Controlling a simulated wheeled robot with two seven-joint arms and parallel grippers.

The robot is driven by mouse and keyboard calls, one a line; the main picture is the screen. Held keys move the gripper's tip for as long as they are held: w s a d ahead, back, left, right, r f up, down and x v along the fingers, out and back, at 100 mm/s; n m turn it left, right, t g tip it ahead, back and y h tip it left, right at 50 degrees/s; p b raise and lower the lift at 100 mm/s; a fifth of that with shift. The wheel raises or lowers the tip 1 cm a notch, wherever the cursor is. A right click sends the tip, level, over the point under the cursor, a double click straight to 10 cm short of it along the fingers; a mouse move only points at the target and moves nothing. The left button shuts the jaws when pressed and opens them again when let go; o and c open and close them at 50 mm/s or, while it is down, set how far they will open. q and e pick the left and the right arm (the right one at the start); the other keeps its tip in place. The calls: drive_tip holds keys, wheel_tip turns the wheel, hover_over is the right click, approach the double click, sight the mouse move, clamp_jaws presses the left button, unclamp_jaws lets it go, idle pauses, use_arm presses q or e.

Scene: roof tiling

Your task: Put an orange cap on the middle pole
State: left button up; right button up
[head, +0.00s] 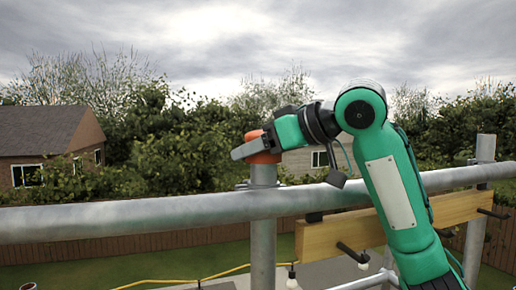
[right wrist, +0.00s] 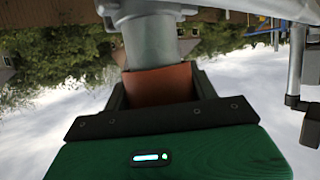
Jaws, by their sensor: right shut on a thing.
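An orange cap (head: 256,143) sits at the top of the middle pole (head: 263,240) in the head view. My right gripper (head: 247,150) is shut on the cap, with a finger across its near side. In the right wrist view the orange cap (right wrist: 160,84) lies between the two fingers of my right gripper (right wrist: 162,90) and meets the end of the grey pole (right wrist: 150,42). How far the cap is pushed onto the pole cannot be told. My left gripper is not in view.
A grey horizontal rail (head: 130,219) crosses the middle pole just below the cap. A second pole (head: 478,215) stands at the right. A wooden board (head: 370,226) runs below the rail. A yellow cable (head: 180,281) with bulbs hangs low.

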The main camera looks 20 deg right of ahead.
drive_tip(key=o, duration=0.7)
drive_tip(key=shift+f, duration=0.1)
drive_tip(key=shift+p+v, duration=0.35)
drive_tip(key=shift+v, duration=5.2)
